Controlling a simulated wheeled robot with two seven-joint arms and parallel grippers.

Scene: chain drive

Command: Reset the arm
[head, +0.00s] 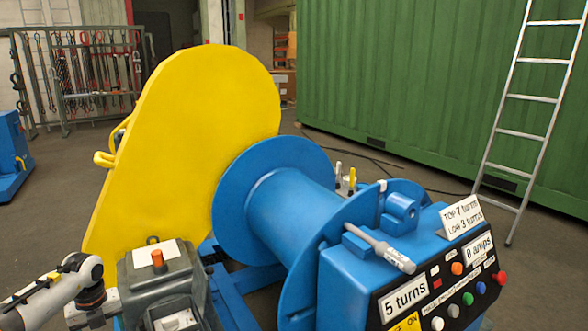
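A blue winch drum (295,205) stands in the middle of the head view, bare of rope or chain on its visible part. A grey lever (380,248) with small print on its thick end lies tilted across the blue housing (345,275). I cannot tell whether it is the arm of the task. The control panel (440,290) has coloured buttons and displays reading "5 turns" and "0 amps". A card (462,217) reads "TOP 7 turns, LOW 3 turns". My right gripper is out of view.
A large yellow guard (195,135) rises left of the drum. A dark grey gearbox (165,280) with an orange plug (157,258) stands at the lower front, close to my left arm. A ladder (527,115) leans on the green container (420,90). Open floor lies behind the winch.

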